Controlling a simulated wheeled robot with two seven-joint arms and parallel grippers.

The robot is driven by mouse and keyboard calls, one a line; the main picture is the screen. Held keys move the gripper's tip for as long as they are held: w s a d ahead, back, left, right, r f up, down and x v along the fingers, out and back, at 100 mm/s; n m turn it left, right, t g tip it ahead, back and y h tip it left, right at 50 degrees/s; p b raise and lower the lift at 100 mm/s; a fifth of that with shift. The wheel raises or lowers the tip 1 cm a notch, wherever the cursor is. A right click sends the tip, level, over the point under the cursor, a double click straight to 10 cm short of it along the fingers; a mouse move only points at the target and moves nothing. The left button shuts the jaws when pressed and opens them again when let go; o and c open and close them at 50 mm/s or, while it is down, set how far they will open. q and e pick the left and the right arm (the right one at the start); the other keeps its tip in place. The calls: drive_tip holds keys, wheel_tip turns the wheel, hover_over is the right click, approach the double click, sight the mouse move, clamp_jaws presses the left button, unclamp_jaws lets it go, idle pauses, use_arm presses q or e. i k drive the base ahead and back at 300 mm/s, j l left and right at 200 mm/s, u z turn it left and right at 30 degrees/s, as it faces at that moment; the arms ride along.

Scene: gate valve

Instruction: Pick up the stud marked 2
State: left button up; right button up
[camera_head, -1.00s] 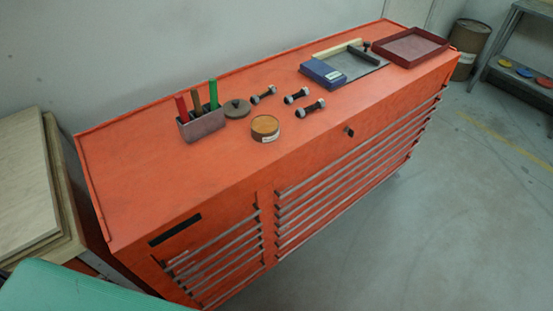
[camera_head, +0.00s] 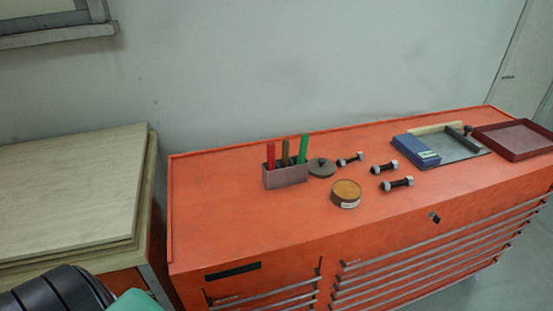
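Three dark studs with pale metal nuts at their ends lie on the orange tool cabinet (camera_head: 240,225). One stud (camera_head: 350,160) lies at the back left, another stud (camera_head: 384,168) to its right, and a third stud (camera_head: 396,184) in front of that one. No number can be read on any of them, so I cannot tell which is marked 2. Neither of my grippers is in view.
A grey holder (camera_head: 286,177) with red, brown and green sticks stands left of a dark round lid (camera_head: 321,167). A round tin (camera_head: 346,193) sits in front. A blue box (camera_head: 416,150) and a dark red tray (camera_head: 515,140) are right. The cabinet top's left is clear.

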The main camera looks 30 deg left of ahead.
sight(340, 162)
drive_tip(key=u, duration=0.25)
drive_tip(key=i+l+u, duration=0.3)
drive_tip(key=l+u, duration=0.15)
drive_tip(key=i+l+u, duration=0.2)
drive_tip(key=l, duration=0.25)
drive_tip(key=l+u, duration=0.2)
drive_tip(key=k+l, duration=0.05)
drive_tip(key=l, duration=0.05)
